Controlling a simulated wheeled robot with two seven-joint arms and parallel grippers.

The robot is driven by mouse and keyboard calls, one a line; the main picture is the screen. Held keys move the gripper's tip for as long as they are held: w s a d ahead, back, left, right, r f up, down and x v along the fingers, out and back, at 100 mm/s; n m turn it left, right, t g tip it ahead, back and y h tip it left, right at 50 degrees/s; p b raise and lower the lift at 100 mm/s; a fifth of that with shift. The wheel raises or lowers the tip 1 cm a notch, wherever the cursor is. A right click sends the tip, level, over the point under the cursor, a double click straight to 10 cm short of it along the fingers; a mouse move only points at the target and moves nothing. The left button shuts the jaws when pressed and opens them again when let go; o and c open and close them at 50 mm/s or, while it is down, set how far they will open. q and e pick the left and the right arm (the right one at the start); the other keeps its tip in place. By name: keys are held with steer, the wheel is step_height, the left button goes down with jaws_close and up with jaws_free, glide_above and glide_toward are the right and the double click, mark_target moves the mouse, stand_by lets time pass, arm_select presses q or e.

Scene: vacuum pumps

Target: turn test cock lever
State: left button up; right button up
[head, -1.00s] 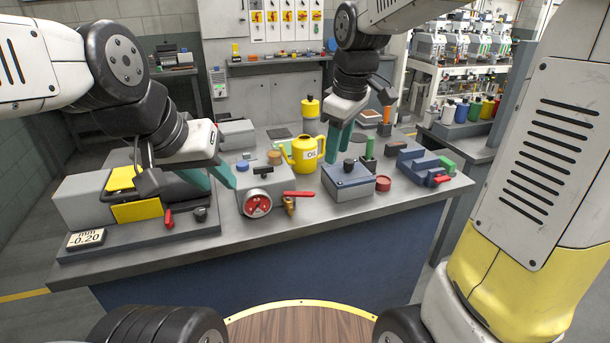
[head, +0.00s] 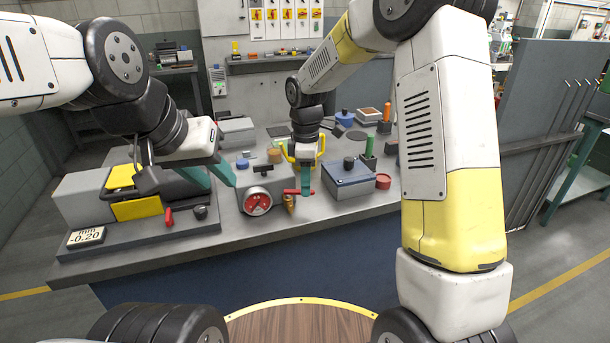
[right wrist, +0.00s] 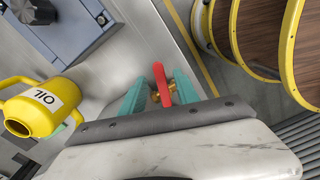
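The red test cock lever (head: 292,191) lies roughly level on top of the brass test cock (head: 290,203) at the front of the pump, just right of the round gauge (head: 257,201). In the right wrist view the red lever (right wrist: 159,73) lies between the two teal fingers of my right gripper (right wrist: 160,86). Those fingers stand apart with small gaps beside the lever. My right gripper (head: 304,180) points down at the lever in the head view.
A yellow oil can (right wrist: 38,104) stands close to my right gripper, mostly hidden behind it in the head view. A blue-grey box (head: 350,180) and a red cap (head: 383,181) are to the right. A readout (head: 86,237) shows -0.20.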

steer(key=shift+f, duration=0.5)
jaws_close()
stand_by(1.1)
